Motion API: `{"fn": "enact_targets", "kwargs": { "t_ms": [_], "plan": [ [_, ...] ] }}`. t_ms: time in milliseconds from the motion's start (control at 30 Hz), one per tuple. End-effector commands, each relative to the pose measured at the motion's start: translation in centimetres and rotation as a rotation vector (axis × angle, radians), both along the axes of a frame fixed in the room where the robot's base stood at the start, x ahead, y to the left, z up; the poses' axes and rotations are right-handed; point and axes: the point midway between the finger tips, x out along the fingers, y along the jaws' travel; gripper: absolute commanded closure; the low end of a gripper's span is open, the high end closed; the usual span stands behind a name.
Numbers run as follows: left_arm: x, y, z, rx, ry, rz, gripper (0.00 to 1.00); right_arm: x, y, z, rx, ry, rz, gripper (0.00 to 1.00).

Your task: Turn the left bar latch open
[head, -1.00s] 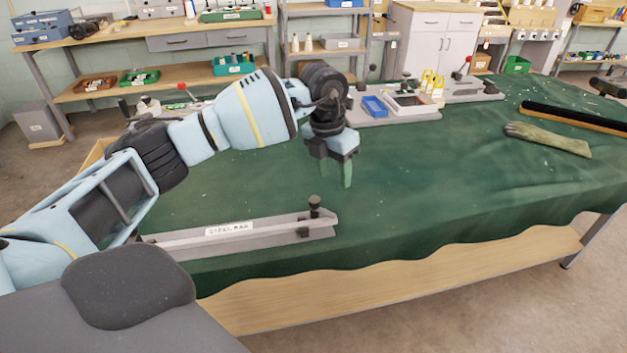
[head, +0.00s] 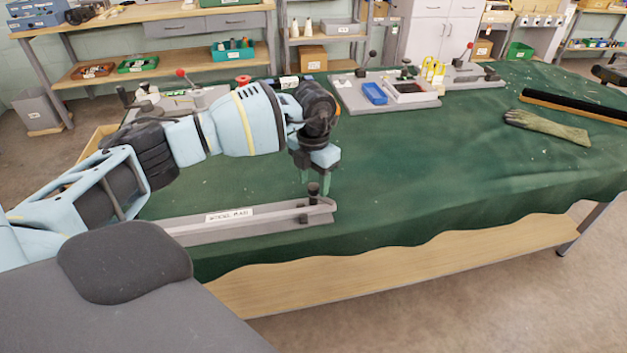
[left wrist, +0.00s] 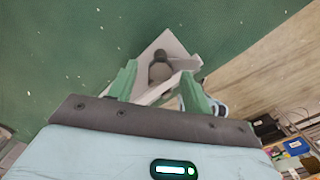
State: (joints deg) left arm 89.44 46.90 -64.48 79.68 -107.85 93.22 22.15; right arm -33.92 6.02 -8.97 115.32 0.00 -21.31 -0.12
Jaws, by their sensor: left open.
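The grey bar base (head: 185,236) with a white label lies along the near edge of the green-covered table. A dark knobbed latch (head: 313,190) stands at its right end. My left gripper (head: 317,183) is above and just behind this latch, pointing down. In the left wrist view, the green fingers (left wrist: 158,90) are apart, and the dark latch knob (left wrist: 160,71) shows just beyond and between their tips. I cannot tell whether a finger touches it.
A glove (head: 547,127) and a long black brush-like bar (head: 575,106) lie at the right. The green cloth (head: 430,150) in the middle is clear.

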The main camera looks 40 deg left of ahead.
Motion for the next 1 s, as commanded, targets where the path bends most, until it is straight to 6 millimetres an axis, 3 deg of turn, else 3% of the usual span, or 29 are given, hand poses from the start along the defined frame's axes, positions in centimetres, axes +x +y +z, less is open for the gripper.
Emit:
{"fn": "enact_targets", "kwargs": {
  "t_ms": [367, 700, 1000],
  "plan": [
    [0.01, -0.03, -0.51, 0.0, -0.001, -0.001, 0.52, 0.11, -0.03, 0.06, 0.0, -0.003, -0.001, 0.64],
    [0.01, -0.04, -0.48, 0.0, -0.001, -0.001, 0.95, 0.23, -0.05, 0.09, 0.0, -0.005, -0.001, 0.64],
    [0.01, -0.08, -0.31, -0.001, -0.002, 0.04, 0.95, 0.62, -0.06, 0.68, 0.0, -0.015, -0.001, 0.64]
  ]
}}
